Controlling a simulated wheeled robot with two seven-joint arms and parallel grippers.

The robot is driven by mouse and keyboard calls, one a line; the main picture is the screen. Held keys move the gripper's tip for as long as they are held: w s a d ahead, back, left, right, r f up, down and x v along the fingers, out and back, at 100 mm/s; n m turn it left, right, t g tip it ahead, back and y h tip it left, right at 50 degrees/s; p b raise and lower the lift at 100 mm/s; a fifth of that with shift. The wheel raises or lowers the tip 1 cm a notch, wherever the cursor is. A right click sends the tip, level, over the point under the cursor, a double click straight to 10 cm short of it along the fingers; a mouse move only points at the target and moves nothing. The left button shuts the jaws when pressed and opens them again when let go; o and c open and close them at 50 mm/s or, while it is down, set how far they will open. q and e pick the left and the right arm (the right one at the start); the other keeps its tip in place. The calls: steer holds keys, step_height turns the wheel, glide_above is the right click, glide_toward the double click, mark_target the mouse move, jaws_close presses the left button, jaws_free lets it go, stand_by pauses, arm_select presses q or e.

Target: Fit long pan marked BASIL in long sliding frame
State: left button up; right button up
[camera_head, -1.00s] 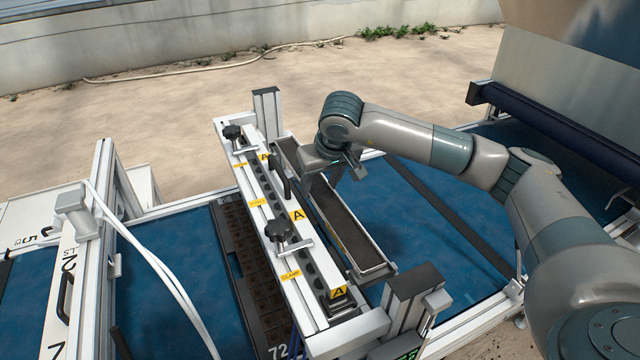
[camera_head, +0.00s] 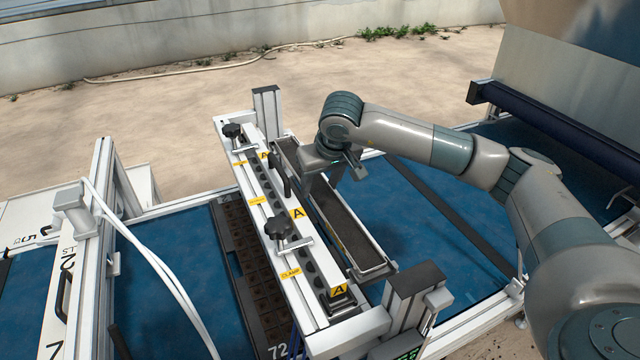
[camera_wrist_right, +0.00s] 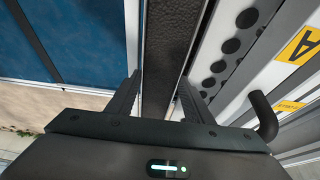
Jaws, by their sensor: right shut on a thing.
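A long narrow pan (camera_head: 350,229) filled with dark material lies along the right side of the white cross beam (camera_head: 266,207) marked with several yellow A labels. My right gripper (camera_head: 325,176) is over the pan's far half and shut on it. In the right wrist view the two fingers of my right gripper (camera_wrist_right: 155,98) straddle the pan (camera_wrist_right: 172,45), one on each side. No BASIL marking is readable. The long sliding frame cannot be told apart clearly from the pan's light rim and the beam. My left gripper is not in view.
Black clamp knobs (camera_head: 279,230) and a black handle (camera_head: 287,183) stand up from the beam. A dark cell tray (camera_head: 250,270) lies on the blue belt (camera_head: 175,262) to the left. A dark post (camera_head: 413,291) stands by the pan's near end.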

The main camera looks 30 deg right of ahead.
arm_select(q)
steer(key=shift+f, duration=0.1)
arm_select(e)
steer(key=o, duration=1.1)
steer(key=shift+o, duration=0.2)
steer(key=shift+s+r+b, duration=0.25)
steer(key=shift+r+b, duration=0.1)
steer(key=shift+r, duration=0.3)
steer(key=b+v, duration=0.1)
steer(key=v, duration=0.4)
steer(key=shift+r+b, duration=0.2)
steer(key=shift+b, duration=0.2)
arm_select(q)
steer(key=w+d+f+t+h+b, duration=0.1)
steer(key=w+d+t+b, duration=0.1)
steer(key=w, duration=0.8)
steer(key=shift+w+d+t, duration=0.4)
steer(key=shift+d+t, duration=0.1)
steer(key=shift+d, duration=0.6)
arm_select(e)
steer(key=v, duration=1)
steer(key=shift+s+r, duration=0.15)
steer(key=shift+r, duration=0.15)
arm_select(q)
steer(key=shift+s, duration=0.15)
arm_select(e)
steer(key=shift+f, duration=0.1)
